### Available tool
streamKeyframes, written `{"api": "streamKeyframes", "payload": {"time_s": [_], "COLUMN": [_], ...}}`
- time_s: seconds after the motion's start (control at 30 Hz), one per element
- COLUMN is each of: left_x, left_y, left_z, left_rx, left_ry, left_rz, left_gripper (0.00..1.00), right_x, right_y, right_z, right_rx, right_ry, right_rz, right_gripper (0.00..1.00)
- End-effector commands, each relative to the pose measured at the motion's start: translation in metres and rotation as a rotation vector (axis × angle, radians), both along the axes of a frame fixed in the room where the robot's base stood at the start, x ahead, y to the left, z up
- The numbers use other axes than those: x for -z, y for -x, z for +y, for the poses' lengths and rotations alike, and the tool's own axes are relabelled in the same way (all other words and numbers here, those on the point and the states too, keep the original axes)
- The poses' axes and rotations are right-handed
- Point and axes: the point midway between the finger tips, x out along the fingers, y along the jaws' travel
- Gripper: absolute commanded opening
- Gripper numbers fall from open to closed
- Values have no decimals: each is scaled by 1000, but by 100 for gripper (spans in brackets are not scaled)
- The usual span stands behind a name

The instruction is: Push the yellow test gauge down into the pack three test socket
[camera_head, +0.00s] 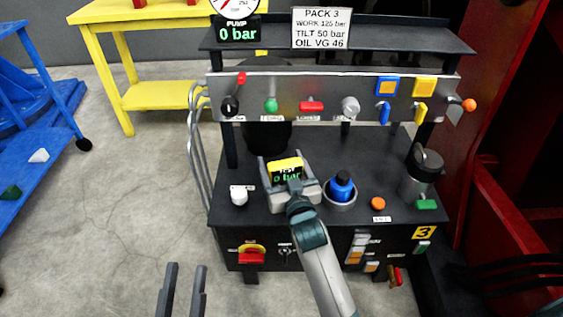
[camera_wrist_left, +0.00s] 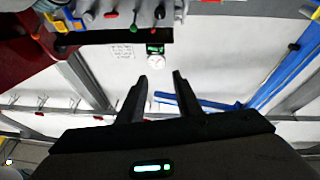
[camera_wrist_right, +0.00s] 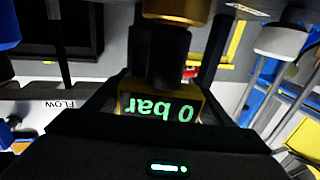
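The yellow test gauge (camera_head: 284,166), its display reading 0 bar, stands over the deck of the pack (camera_head: 325,222) marked 3. My right gripper (camera_head: 285,178) is at the gauge. In the right wrist view the gauge (camera_wrist_right: 160,108) sits between the fingers, which look closed on it. A dark stem (camera_wrist_right: 166,58) runs from the gauge to a brass-coloured collar (camera_wrist_right: 178,10). The test socket is not clearly seen, and I cannot tell how deep the stem sits. My left gripper (camera_head: 183,290) is open and empty, apart from the pack; its fingers also show in the left wrist view (camera_wrist_left: 160,88).
A blue-capped filler (camera_head: 342,187) is right of the gauge and a white knob (camera_head: 239,196) left. A valve panel (camera_head: 335,97) stands behind, under a PACK 3 sign (camera_head: 321,28) and a pump display (camera_head: 237,33) reading 0 bar. Floor (camera_head: 120,200) at left is clear.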

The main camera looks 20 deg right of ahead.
Motion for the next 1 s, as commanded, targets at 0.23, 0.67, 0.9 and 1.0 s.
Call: {"api": "streamKeyframes", "payload": {"time_s": [0.23, 0.67, 0.9, 1.0], "left_x": [0, -14, 0, 9], "left_y": [0, 7, -4, -9], "left_z": [0, 0, 0, 0], "left_rx": [0, -1, 0, 1], "left_ry": [0, 25, -14, -33], "left_rz": [0, -60, 33, 85], "left_gripper": [31, 31, 31, 31], "right_x": [-1, 0, 0, 0], "right_y": [0, 0, 35, 53], "right_z": [0, 0, 1, 1], "right_rx": [0, 0, 0, 0], "right_ry": [0, 0, 0, 0], "right_rz": [0, 1, 3, 3], "right_gripper": [94, 94, 94, 94]}}
